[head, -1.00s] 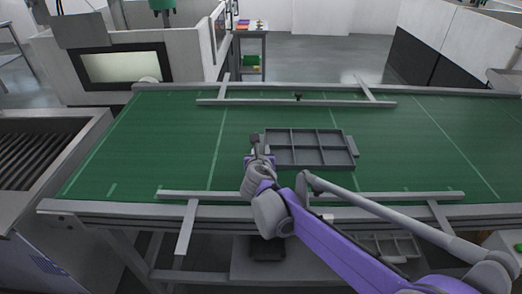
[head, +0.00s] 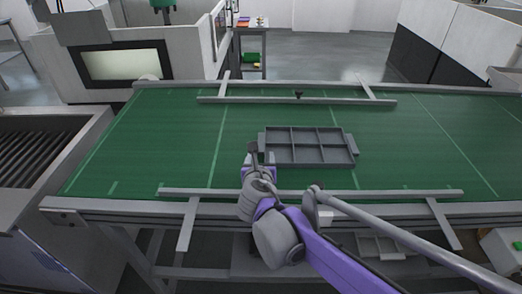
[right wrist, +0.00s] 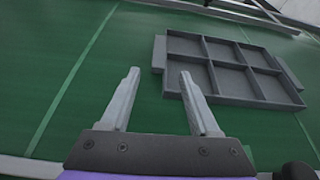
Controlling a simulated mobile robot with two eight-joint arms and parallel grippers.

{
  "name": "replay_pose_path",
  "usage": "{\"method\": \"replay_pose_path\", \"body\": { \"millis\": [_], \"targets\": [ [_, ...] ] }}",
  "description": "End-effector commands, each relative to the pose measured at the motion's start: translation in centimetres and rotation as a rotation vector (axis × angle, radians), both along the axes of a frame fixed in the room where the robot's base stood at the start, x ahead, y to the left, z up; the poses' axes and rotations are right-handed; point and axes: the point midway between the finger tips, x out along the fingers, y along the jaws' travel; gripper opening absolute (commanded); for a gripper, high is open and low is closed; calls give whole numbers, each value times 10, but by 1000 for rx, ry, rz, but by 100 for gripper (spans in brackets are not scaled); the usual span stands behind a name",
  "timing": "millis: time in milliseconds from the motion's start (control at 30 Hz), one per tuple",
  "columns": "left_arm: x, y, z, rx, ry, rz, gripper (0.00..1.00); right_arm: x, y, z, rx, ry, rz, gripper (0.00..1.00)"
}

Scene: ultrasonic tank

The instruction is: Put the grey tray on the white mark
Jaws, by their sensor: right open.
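The grey tray (head: 308,163) lies flat on the green belt, right of the middle in the head view. It has several empty compartments and a small handle tab at each end. It also shows in the right wrist view (right wrist: 228,93). My right gripper (head: 257,152) is just left of the tray's left end. In the right wrist view its two fingers (right wrist: 158,82) are apart with only green belt between them. The right finger is close to the left tab; contact is unclear. Pale lines (head: 218,145) cross the belt; I cannot tell which is the white mark. My left gripper is out of view.
A front rail (head: 400,193) and a back rail (head: 330,102) run along the belt, with a small dark sensor on the back one. A white machine (head: 180,65) stands at the back left. The belt is clear left and right of the tray.

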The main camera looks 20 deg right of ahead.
Motion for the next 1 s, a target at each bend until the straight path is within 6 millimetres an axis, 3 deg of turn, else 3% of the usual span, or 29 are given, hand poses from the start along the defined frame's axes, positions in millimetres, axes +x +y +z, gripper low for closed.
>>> {"method": "replay_pose_path", "body": {
  "millis": [100, 300, 1000],
  "targets": [
    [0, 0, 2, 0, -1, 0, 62, -18, 6, 8, 0, 0, 2, 62],
    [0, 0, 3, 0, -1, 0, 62, -32, 10, 13, 0, 0, 1, 62],
    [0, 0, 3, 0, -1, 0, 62, -33, 10, 13, 0, 0, 0, 62]
  ]
}}
